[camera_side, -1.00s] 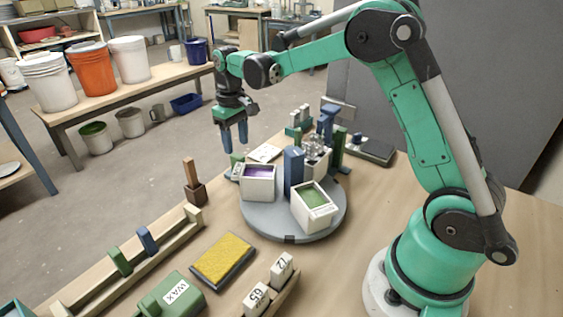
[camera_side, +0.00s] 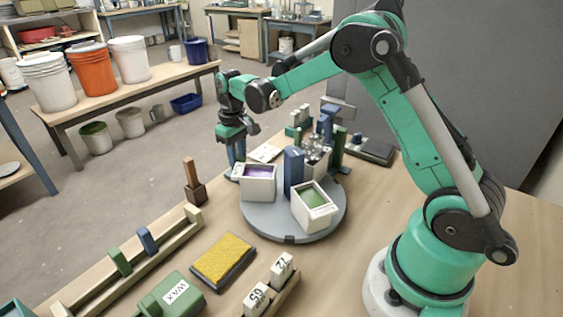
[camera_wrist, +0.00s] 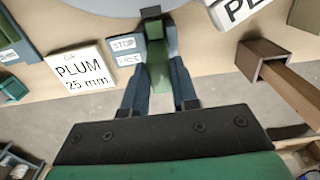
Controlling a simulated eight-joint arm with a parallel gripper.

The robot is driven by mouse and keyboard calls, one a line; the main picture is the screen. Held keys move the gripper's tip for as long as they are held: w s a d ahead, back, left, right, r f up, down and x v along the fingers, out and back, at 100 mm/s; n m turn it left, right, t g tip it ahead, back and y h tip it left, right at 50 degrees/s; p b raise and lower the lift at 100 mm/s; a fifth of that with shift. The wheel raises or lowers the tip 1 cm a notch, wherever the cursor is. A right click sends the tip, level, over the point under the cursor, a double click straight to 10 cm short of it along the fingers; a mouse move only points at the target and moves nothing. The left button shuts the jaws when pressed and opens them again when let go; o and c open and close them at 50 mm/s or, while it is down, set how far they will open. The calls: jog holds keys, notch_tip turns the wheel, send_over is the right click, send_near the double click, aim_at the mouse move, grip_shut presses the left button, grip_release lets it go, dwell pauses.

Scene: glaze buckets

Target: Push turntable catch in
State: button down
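The turntable (camera_side: 290,228) is a round grey disc on the bench, carrying a white tub of purple glaze (camera_side: 258,190), a tub of green glaze (camera_side: 314,208) and a blue block. The catch (camera_wrist: 157,68) is a green slide with a blue-grey guide at the turntable's near edge in the wrist view, beside small labels, one reading STOP. A dark tab (camera_wrist: 150,11) shows on the turntable rim just past it. My gripper (camera_wrist: 158,66) points down with its blue fingers apart, one either side of the green slide; whether they touch it is unclear. In the side view the purple tub partly hides the catch.
A PLUM 25 mm card (camera_wrist: 78,72) lies left of the catch in the wrist view. A brown holder with a wooden handle (camera_side: 193,185) stands left of the turntable. A yellow sponge tray (camera_side: 223,260) and WAX box (camera_side: 172,298) are in front.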

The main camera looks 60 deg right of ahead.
jog(key=shift+s, duration=0.9)
jog(key=c, duration=0.8)
grip_release()
jog(key=shift+o, duration=0.2)
notch_tip(320, 180, up, 7)
